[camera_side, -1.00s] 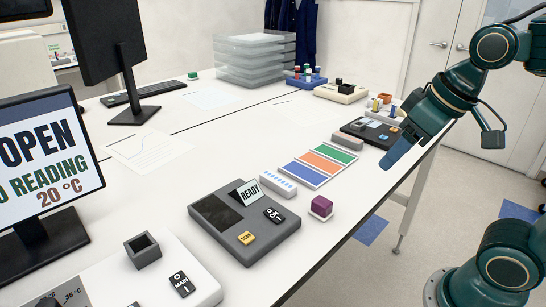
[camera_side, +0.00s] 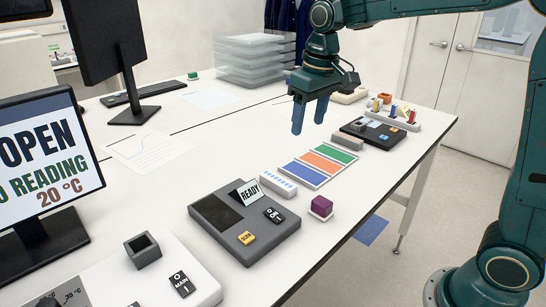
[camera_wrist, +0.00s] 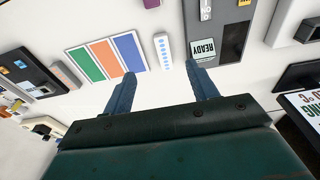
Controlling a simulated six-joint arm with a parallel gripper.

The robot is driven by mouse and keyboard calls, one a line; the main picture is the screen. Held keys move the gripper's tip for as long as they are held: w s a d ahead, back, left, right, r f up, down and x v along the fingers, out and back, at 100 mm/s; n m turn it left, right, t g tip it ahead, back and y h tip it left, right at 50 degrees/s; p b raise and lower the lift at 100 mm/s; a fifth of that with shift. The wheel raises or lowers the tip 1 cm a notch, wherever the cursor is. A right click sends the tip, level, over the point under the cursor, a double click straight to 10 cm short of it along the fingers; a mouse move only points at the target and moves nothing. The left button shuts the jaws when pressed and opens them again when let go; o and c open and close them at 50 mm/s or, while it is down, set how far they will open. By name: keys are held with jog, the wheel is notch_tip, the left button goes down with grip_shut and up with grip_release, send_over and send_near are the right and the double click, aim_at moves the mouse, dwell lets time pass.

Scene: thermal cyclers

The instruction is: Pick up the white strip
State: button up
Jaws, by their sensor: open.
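The white strip (camera_side: 278,184) is a short white block with a row of blue marks along its top. It lies on the table between the grey READY device and the colour-striped mat. It also shows in the wrist view (camera_wrist: 164,52), upper middle, ahead of and between my fingertips. My gripper (camera_side: 309,127) is open and empty, with two blue fingers pointing down. It is above the table, beyond the striped mat in the side view and apart from the strip. Its fingers also show in the wrist view (camera_wrist: 163,72).
The grey device (camera_side: 244,222) with a READY card stands close beside the strip. The striped mat (camera_side: 316,165) lies on its other side. A purple-topped block (camera_side: 321,207) sits near the front edge. A dark device (camera_side: 379,131) stands farther right. The table's middle is clear.

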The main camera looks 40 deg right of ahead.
jog(key=g, duration=0.2)
send_over(278, 179)
notch_tip(278, 179, down, 6)
jog(key=f, duration=0.1)
jog(key=shift+a+r, duration=0.1)
jog(key=shift+r, duration=0.1)
jog(key=shift+s+f, duration=0.1)
jog(key=shift+f, duration=4.2)
jog(key=shift+f, duration=2.55)
jog(key=c, duration=1.1)
